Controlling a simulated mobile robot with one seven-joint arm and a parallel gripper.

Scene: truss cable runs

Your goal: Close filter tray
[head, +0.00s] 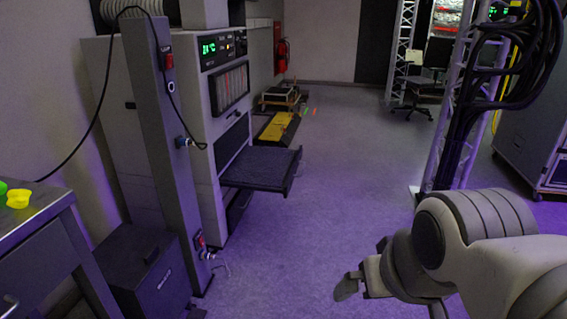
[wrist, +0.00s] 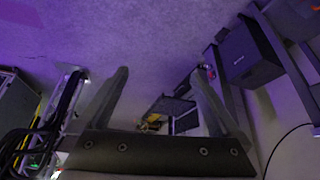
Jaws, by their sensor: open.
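The filter tray (head: 262,167) is a dark, flat tray that sticks out of the front of a pale grey cabinet (head: 203,115), below a vented panel. It stands open over the floor. It also shows small in the wrist view (wrist: 172,106), beyond my fingers. My gripper (head: 355,285) is low at the right in the head view, well apart from the tray. In the wrist view my gripper's two fingers (wrist: 160,85) are spread wide with nothing between them.
A grey post (head: 165,150) with switches and cables stands before the cabinet. A dark box (head: 150,270) and a metal table (head: 35,225) are at the left. A truss with thick black cables (head: 465,120) stands at the right. The floor between is clear.

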